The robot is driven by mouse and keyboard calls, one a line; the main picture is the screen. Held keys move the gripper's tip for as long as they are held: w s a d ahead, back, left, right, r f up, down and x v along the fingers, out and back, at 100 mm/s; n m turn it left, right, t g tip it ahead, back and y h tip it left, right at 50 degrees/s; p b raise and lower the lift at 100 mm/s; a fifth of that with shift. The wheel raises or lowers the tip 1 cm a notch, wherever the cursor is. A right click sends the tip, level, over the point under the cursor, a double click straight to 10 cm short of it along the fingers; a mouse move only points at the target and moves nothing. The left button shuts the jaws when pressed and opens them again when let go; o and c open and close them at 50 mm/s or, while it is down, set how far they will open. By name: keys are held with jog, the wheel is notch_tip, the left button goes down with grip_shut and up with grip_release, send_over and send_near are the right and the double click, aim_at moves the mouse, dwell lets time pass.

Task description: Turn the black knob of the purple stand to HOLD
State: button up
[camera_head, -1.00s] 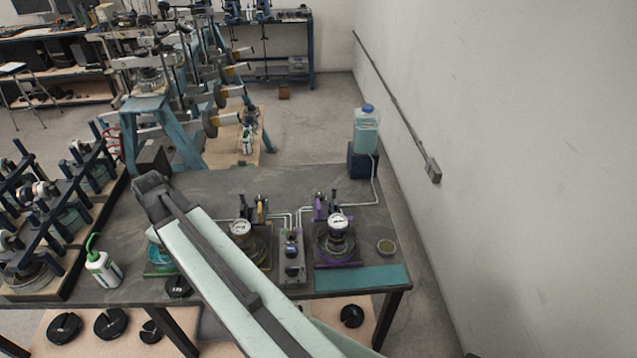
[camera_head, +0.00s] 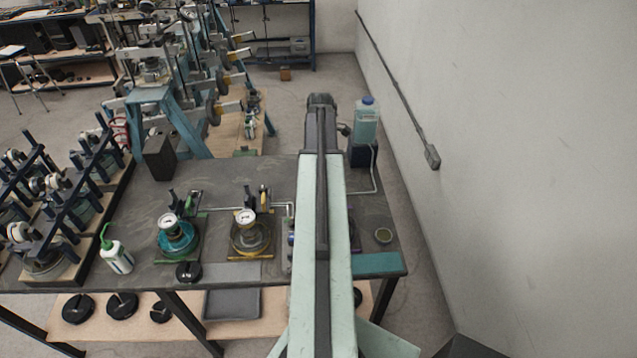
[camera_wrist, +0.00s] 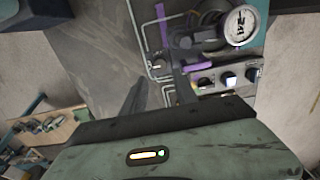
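In the wrist view the purple stand shows at the top, with purple strips (camera_wrist: 162,25) and a round white gauge (camera_wrist: 240,25). I cannot tell which is the stand's knob, and no HOLD mark is readable. My gripper (camera_wrist: 160,92) shows two dark fingers apart, with nothing between them, left of the panel. In the head view my arm hides most of the purple stand and my gripper.
In the head view a teal stand (camera_head: 178,238) and a yellow stand (camera_head: 250,236) stand left of my arm on the dark table (camera_head: 150,195). A liquid bottle (camera_head: 366,122) stands at the back right, a green-capped bottle (camera_head: 116,255) at the left. Thin pipes link the stands.

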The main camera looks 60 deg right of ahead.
notch_tip(320, 180, down, 8)
jog(key=b, duration=0.7)
jog(key=shift+w+a+r, duration=0.1)
jog(key=shift+r, duration=0.05)
jog(key=shift+r, duration=0.1)
grip_shut()
jog(key=shift+w, duration=0.1)
